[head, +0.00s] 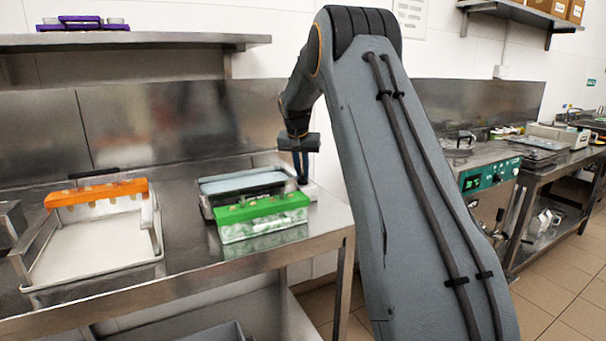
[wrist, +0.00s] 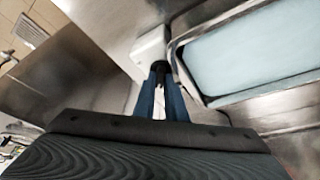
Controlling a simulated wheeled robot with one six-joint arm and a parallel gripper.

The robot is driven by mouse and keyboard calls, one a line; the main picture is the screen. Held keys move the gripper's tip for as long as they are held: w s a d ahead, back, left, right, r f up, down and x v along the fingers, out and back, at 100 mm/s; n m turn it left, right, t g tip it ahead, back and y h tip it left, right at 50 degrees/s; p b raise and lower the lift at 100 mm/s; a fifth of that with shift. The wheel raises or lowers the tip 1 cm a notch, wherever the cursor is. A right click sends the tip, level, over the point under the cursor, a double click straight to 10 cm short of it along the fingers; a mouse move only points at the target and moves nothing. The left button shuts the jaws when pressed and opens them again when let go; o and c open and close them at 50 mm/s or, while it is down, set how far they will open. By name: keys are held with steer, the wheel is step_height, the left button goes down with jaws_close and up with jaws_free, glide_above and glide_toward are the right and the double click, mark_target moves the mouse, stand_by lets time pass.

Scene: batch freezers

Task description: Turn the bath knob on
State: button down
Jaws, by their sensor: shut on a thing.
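The bath is a steel-rimmed tank with pale blue contents, on the counter in the middle of the head view; its rim (wrist: 262,115) and pale surface (head: 243,182) show. A white control box (wrist: 151,45) joins its side in the wrist view. The dark bath knob (wrist: 158,66) is on this box, partly hidden by the fingers. My gripper (wrist: 159,85) is shut on the knob, a blue finger on either side. In the head view my gripper (head: 300,178) reaches down at the bath's right end; the knob is not clear there. The knob's setting cannot be read.
A green-topped block (head: 262,218) stands in front of the bath. A metal tray (head: 95,255) with an orange strip (head: 97,194) is at the left. A wall shelf (head: 135,40) hangs above. A machine with a green panel (head: 489,175) is right of my arm.

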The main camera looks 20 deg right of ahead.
steer(key=m, duration=0.2)
steer(key=m+g+h+b, duration=0.1)
steer(key=m+b, duration=0.1)
steer(key=m, duration=0.1)
steer(key=shift+w+a+f+m+g, duration=0.1)
steer(key=shift+w+a+m+g, duration=0.05)
steer(key=shift+w+m+g, duration=0.15)
steer(key=shift+m+g+h+b, duration=0.3)
steer(key=shift+m+g+b, duration=0.55)
steer(key=shift+m, duration=1.35)
steer(key=c, duration=1.8)
jaws_free()
steer(key=shift+r, duration=0.2)
